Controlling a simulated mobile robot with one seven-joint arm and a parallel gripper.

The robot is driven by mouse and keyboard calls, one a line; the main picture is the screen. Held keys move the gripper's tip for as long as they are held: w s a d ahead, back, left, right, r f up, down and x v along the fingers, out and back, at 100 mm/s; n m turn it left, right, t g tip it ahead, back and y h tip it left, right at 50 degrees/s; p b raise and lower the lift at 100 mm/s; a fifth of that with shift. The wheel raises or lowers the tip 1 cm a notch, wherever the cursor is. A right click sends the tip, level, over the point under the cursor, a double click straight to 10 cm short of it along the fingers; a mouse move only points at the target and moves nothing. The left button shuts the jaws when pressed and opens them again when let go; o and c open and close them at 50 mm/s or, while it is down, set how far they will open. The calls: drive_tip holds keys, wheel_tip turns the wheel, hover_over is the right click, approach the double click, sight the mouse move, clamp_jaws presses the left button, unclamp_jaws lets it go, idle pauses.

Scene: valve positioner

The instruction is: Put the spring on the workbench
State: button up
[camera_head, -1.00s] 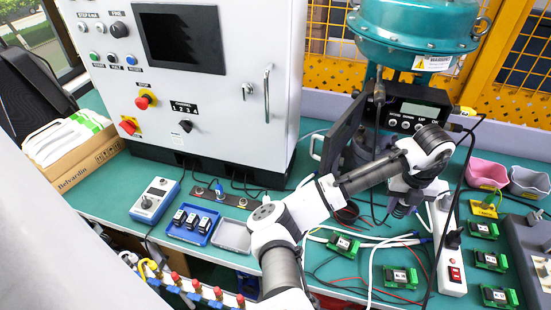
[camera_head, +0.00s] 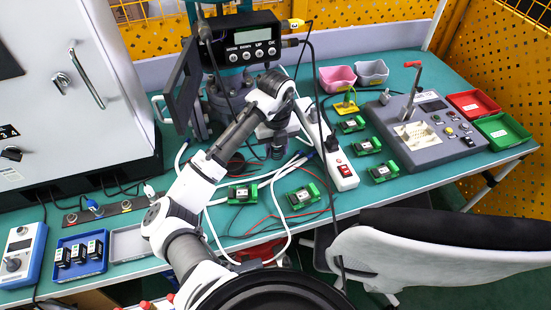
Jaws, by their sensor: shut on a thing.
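The workbench (camera_head: 440,78) has a teal top that runs across the view. My gripper (camera_head: 277,151) points down over the bench, just right of the valve positioner's base and left of the white power strip. It is shut on a small dark thing at its tips, which I take to be the spring. The spring is too small and too much covered by the fingers to see its coils. I cannot tell whether it touches the bench top.
The valve positioner (camera_head: 248,42) stands behind my arm. Green modules (camera_head: 300,196), a power strip (camera_head: 340,165) and loose cables crowd the bench around my gripper. A grey test box (camera_head: 425,132) and red and green trays stand right. A chair (camera_head: 440,255) stands in front.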

sight(276, 156)
drive_tip(key=shift+f+b, duration=0.75)
drive_tip(key=shift+f, duration=0.7)
drive_tip(key=shift+f, duration=0.25)
drive_tip(key=o, duration=1)
drive_tip(key=shift+r, duration=0.1)
drive_tip(key=shift+r, duration=0.1)
drive_tip(key=shift+r+b, duration=0.45)
drive_tip(key=shift+r, duration=3.35)
